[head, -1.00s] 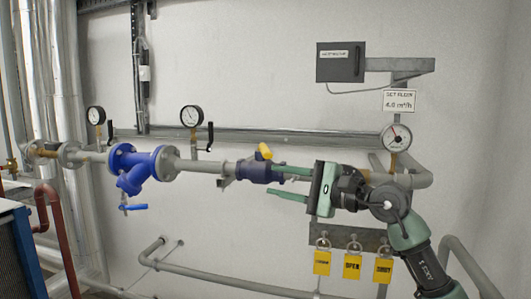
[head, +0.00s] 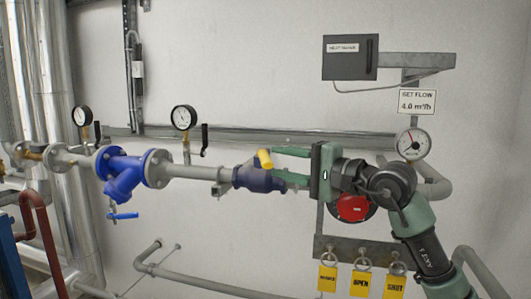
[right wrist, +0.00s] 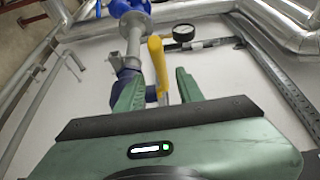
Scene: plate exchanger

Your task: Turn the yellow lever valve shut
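The yellow lever (head: 264,159) sits on top of the dark blue valve body (head: 258,178) in the grey pipe line. In the head view it looks short and tilted. In the right wrist view the lever (right wrist: 157,65) is long and runs away from me. My right gripper (head: 279,164) is open at the right side of the valve. In the right wrist view the lever shows in the gap between its two fingers (right wrist: 155,88), with space on both sides. I cannot tell how deep the lever sits between them. My left gripper is not in view.
A blue strainer (head: 125,174) and two gauges (head: 183,118) stand along the pipe to the left. A red round part (head: 354,207) is behind my right arm. Yellow tags (head: 361,284) hang on padlocks below. A gauge (head: 413,144) is at the right.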

